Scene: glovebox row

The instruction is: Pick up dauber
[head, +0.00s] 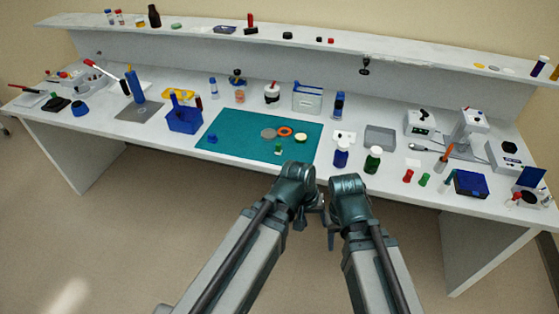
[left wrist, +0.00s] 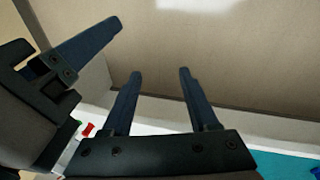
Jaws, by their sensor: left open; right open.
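I cannot tell for sure which object is the dauber. A small green-and-white upright piece (head: 278,149) stands on the teal mat (head: 225,128) in the head view and is too small to identify. My left gripper (head: 302,221) hangs low in front of the bench, apart from the mat. In the left wrist view its two fingers (left wrist: 161,72) are spread with nothing between them. My right gripper (head: 331,216) hangs close beside it, partly hidden by its own arm. One of its fingers shows at the upper left of the left wrist view (left wrist: 85,45).
Orange ring (head: 285,131), grey disc (head: 268,133) and blue piece (head: 212,139) lie on the mat. Blue bottle (head: 341,155) and green bottle (head: 373,160) stand right of it, a blue bin (head: 184,121) left. The raised shelf (head: 330,47) runs behind. Mat's front is clear.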

